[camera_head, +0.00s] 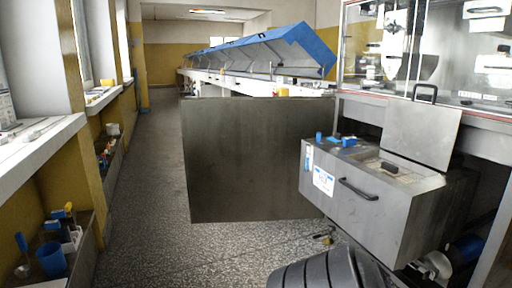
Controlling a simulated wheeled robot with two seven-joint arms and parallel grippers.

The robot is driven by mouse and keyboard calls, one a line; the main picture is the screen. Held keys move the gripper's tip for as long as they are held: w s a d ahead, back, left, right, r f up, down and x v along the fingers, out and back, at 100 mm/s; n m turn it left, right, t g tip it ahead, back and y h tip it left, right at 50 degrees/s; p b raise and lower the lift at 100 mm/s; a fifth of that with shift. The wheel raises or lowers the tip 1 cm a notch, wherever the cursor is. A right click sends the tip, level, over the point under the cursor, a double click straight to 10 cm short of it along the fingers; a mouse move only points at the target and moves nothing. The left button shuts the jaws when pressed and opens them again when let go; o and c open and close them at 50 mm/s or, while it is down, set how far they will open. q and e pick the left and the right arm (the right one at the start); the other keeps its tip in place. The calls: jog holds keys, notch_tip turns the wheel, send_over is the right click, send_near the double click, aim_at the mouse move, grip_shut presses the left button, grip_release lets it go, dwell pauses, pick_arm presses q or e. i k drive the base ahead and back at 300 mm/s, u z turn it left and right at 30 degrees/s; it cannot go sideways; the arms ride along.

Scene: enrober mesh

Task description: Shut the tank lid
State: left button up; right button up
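The steel tank (345,217) stands at the right, with a black handle (358,190) and a white-and-blue label on its front. Its flat steel lid (421,133) is open. It stands up, leaning slightly back, at the rear of the tank top, with a black handle (425,88) at its upper edge. The tank's opening shows in front of the lid; its contents are hard to make out. Neither of my grippers is in view.
A large dark steel panel (250,160) stands left of the tank. Small blue items (342,141) lie on the tank's left top. A dark ridged object (325,272) is at the bottom edge. A glazed cabinet (465,50) rises behind the lid. The left aisle floor (150,190) is clear.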

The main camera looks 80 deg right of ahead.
aim_at(427, 133)
jog(key=z, duration=3)
